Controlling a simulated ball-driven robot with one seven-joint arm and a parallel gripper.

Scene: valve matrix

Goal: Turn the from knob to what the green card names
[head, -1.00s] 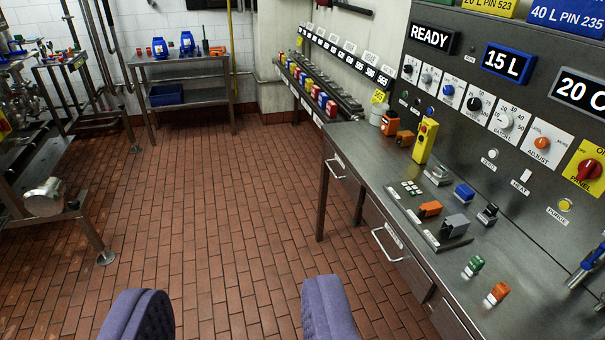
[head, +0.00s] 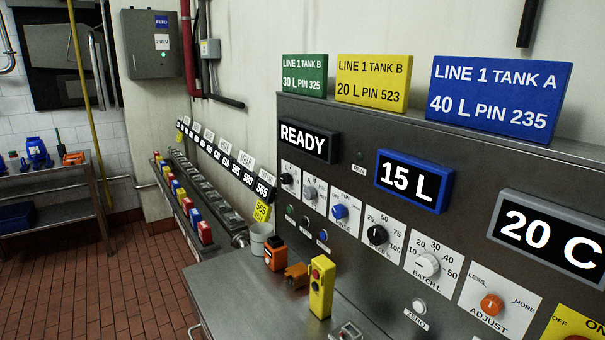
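The green card (head: 304,75) stands on top of the panel at the left and reads LINE 1 TANK B, 30 L, PIN 325. Beside it are a yellow card (head: 373,82) reading LINE 1 TANK B, 20 L, PIN 523 and a blue card (head: 498,95) reading LINE 1 TANK A, 40 L, PIN 235. The panel carries a row of knobs: small black (head: 286,178), grey (head: 309,192), blue (head: 340,211), larger black (head: 377,235), white BATCH L (head: 427,265) and orange ADJUST (head: 491,305). The left knobs' labels are too small to read, so I cannot tell the from knob. My gripper is out of view.
Displays read READY (head: 308,141), 15 L (head: 414,181) and 20 C (head: 553,238). On the steel counter (head: 240,305) stand a yellow pendant (head: 321,287), orange items and a pale cup (head: 261,238). Brick floor (head: 80,285) lies open at the left.

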